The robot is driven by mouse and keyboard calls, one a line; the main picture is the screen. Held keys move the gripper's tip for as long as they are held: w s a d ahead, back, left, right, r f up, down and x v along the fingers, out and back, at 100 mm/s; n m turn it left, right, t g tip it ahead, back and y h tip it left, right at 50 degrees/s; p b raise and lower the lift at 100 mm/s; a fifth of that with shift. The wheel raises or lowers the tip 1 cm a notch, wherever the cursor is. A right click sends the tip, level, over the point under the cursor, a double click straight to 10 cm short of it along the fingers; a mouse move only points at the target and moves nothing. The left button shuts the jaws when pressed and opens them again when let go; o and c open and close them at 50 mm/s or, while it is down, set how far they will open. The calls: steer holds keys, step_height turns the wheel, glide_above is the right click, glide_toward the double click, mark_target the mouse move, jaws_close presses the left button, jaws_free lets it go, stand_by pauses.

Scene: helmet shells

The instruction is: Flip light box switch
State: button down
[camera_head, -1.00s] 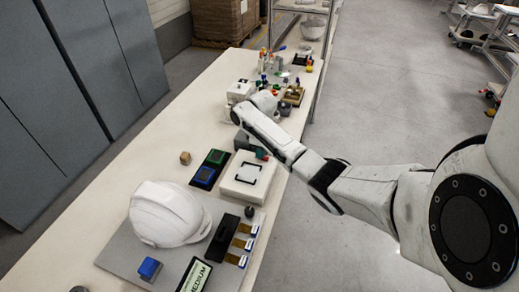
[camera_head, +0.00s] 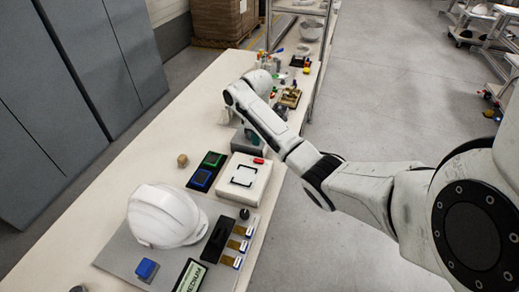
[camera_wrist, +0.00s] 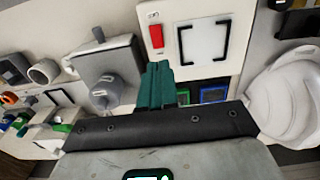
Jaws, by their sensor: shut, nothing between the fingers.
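The light box (camera_head: 234,192) is a white box with a black-cornered square panel on the table. Its red switch (camera_head: 258,161) is uncovered at the box's far right corner. In the wrist view the light box (camera_wrist: 225,60) stands beyond my fingers, with the red switch (camera_wrist: 156,37) near its left edge. My gripper (camera_wrist: 157,70) has teal fingers shut together with nothing between them. Its tips appear just below the switch in that view; whether they touch the box I cannot tell.
A grey box with a knob (camera_wrist: 107,90) stands left of my fingers in the wrist view. Green (camera_head: 213,159) and blue (camera_head: 201,178) trays lie beside the light box. A white helmet (camera_head: 163,215) sits on a grey board nearer. Small items crowd the far table end.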

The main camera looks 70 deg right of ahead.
step_height(320, 180, up, 5)
steer(key=shift+s+d+r+b, duration=0.1)
steer(key=shift+s+b, duration=0.05)
steer(key=shift+b, duration=0.15)
steer(key=shift+d+b, duration=0.15)
steer(key=shift+b, duration=0.15)
steer(key=b, duration=0.3)
steer(key=shift+w+d, duration=0.15)
steer(key=shift+w, duration=0.15)
steer(key=shift+a+r, duration=0.1)
steer(key=shift+a, duration=0.1)
